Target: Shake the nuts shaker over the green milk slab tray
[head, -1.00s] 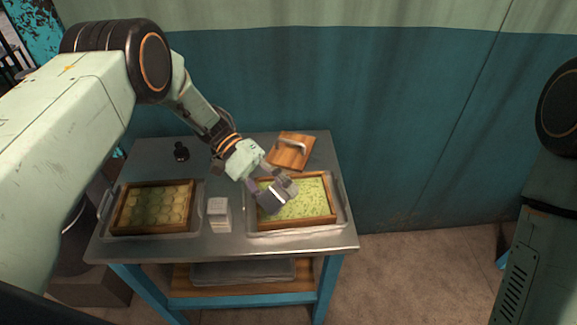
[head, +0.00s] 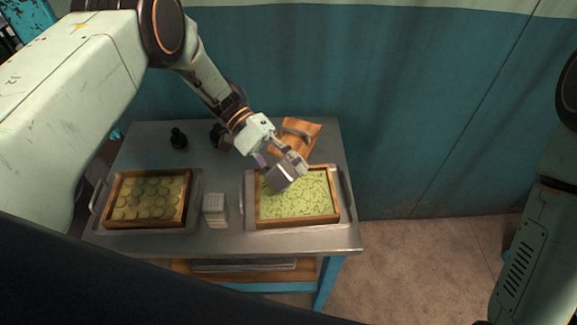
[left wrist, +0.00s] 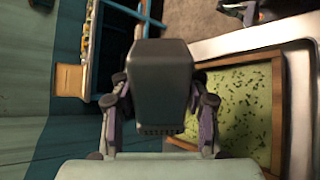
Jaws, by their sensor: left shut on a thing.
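The green milk slab tray (head: 297,221) is a wooden frame with a green, speckled slab in it, on the right of the metal table. It also shows at the right in the left wrist view (left wrist: 277,110). My left gripper (head: 281,170) is shut on the nuts shaker (head: 286,179), a grey box tilted above the slab's upper left corner. In the left wrist view the shaker (left wrist: 160,80) fills the middle, with a finger on either side. My right gripper is out of view; only part of my right arm shows at the right edge.
A second wooden frame (head: 111,203) with round yellow-green pieces sits on the left of the table (head: 225,242). A small grey-white block (head: 215,208) stands between the trays. A wooden press with a handle (head: 309,132) lies behind the slab, and a small black object (head: 179,138) stands at the back left.

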